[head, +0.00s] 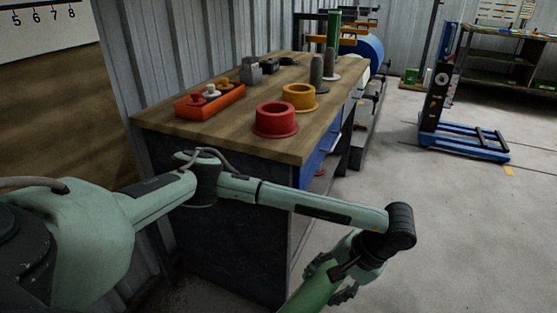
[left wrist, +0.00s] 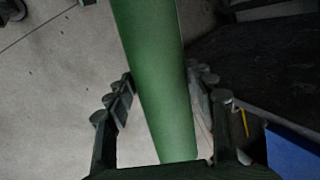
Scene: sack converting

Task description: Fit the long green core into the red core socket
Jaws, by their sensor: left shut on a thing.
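The long green core (head: 309,294) is in my left gripper (head: 338,276), low in front of the bench and over the floor side. Its lower end runs out of the head view. In the left wrist view the core (left wrist: 155,70) lies between the two fingers of the left gripper (left wrist: 163,92), which is shut on it. The red core socket (head: 275,122), a flanged ring with an open top, stands on the near part of the bench top, well apart from the core. My right gripper is not in view.
The wooden bench (head: 215,135) also bears a yellow socket (head: 298,96) behind the red one, an orange tray (head: 209,101) with small knobs, grey cores (head: 316,72) and another upright green core (head: 333,30). A blue lift (head: 470,148) stands at right; the floor between is clear.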

